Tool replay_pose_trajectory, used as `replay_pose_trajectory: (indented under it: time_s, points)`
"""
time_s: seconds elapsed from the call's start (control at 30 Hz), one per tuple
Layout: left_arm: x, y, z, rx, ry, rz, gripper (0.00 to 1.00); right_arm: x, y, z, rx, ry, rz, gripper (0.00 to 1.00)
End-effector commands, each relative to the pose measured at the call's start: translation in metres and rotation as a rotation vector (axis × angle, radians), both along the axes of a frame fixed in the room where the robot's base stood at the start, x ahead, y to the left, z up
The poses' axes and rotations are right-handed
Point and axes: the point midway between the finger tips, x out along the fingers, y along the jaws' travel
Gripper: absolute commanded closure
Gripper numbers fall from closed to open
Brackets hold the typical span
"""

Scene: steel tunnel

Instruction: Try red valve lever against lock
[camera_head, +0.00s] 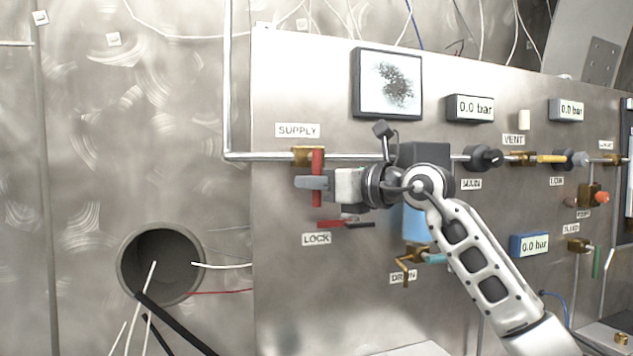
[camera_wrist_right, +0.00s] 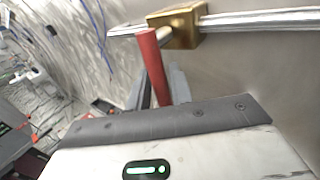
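The red valve lever (camera_head: 318,163) hangs straight down from a brass valve (camera_head: 303,153) on the pipe, under the SUPPLY label. My right gripper (camera_head: 312,183) comes in from the right across the lever's lower part. In the right wrist view the red lever (camera_wrist_right: 151,58) stands between the two grey fingers (camera_wrist_right: 160,90), which are close on both sides of it; its lower end is hidden by the gripper. A red and dark lock piece (camera_head: 332,223) lies flat against the panel just below the lever, above the LOCK label (camera_head: 316,239). My left gripper is not in view.
The steel panel (camera_head: 280,90) carries gauges, a dark knob (camera_head: 482,158), a yellow handle (camera_head: 551,159) and a DRAIN valve (camera_head: 407,275) right of my gripper. A round hole with cables (camera_head: 160,262) is at the lower left. The panel left of the lever is clear.

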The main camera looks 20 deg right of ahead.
Motion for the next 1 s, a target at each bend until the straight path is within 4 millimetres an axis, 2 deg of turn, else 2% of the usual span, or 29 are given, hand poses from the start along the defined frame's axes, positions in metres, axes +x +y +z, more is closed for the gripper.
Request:
replay_pose_trajectory:
  time_s: [0.03,0.07,0.23,0.4,0.67,0.7,0.77,1.0]
  points:
    - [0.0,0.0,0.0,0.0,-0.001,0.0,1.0,0.0,0.0,0.0,0.0,0.0,0.0,0.93]
    - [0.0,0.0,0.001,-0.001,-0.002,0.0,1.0,0.0,0.0,0.0,0.0,0.0,0.0,1.0]
    - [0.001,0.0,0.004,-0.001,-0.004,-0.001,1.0,0.0,-0.001,0.001,-0.009,0.0,-0.001,1.0]
    - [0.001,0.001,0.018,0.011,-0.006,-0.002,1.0,0.0,-0.006,0.006,-0.12,-0.004,-0.003,1.0]
    - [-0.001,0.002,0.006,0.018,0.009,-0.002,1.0,0.0,-0.007,0.001,-0.149,-0.006,-0.001,1.0]
    - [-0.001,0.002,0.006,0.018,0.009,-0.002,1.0,0.0,-0.007,0.001,-0.149,-0.006,-0.001,0.82]
    - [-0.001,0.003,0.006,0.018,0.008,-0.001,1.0,0.0,-0.007,0.001,-0.149,-0.006,-0.002,0.66]
    - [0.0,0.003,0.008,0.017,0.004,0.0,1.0,0.0,-0.007,0.001,-0.149,-0.006,-0.001,0.66]
